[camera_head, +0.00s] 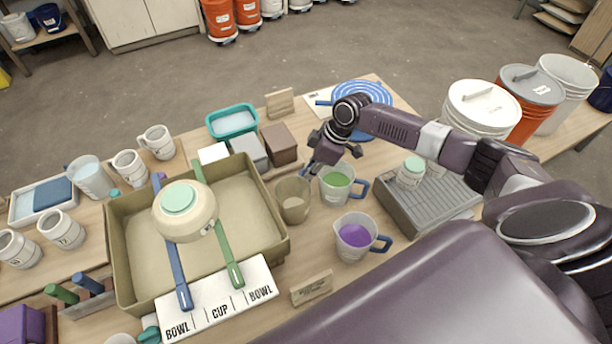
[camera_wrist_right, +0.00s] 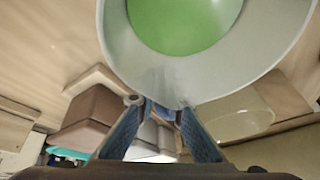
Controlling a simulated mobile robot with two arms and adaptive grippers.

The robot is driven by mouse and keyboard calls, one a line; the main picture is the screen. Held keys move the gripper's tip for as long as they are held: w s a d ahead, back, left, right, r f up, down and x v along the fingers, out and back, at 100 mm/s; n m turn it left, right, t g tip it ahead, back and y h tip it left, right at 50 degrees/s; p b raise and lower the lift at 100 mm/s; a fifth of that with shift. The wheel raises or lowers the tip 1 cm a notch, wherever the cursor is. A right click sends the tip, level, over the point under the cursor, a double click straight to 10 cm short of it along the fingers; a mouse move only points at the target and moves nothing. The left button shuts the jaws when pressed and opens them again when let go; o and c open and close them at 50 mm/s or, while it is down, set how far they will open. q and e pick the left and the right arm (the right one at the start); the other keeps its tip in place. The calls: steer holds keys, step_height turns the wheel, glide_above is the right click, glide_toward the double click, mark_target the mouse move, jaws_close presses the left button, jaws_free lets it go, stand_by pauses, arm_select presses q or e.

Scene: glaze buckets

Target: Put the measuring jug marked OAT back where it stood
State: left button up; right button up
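Two clear jugs with blue handles stand on the table: one with green contents (camera_head: 336,183), one with purple contents (camera_head: 357,238). A beige see-through vessel (camera_head: 292,202) stands left of the green jug. I cannot read OAT on any of them. My right gripper (camera_head: 312,166) is low at the far left side of the green jug, close to the beige vessel. In the right wrist view the green jug (camera_wrist_right: 200,60) fills the top, just beyond the blue fingers (camera_wrist_right: 163,118). The fingers are apart, with something blue between their tips; a grip is unclear. My left gripper is out of view.
A tray (camera_head: 112,240) at left holds a bowl and two handled tools. Small boxes (camera_head: 278,144) and a teal dish (camera_head: 232,121) stand behind. A grey slotted tray (camera_head: 400,215) with a jar is at right, near buckets (camera_head: 484,105). Wooden sign blocks (camera_head: 312,288) flank the jugs.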

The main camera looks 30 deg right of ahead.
steer(key=o, duration=0.5)
steer(key=shift+c, duration=0.2)
steer(key=shift+r, duration=0.25)
steer(key=shift+d+r, duration=0.25)
steer(key=shift+r, duration=0.05)
steer(key=b+v, duration=0.2)
steer(key=v, duration=0.9)
steer(key=shift+s+b, duration=0.1)
steer(key=shift+b, duration=0.3)
steer(key=shift+r, duration=0.1)
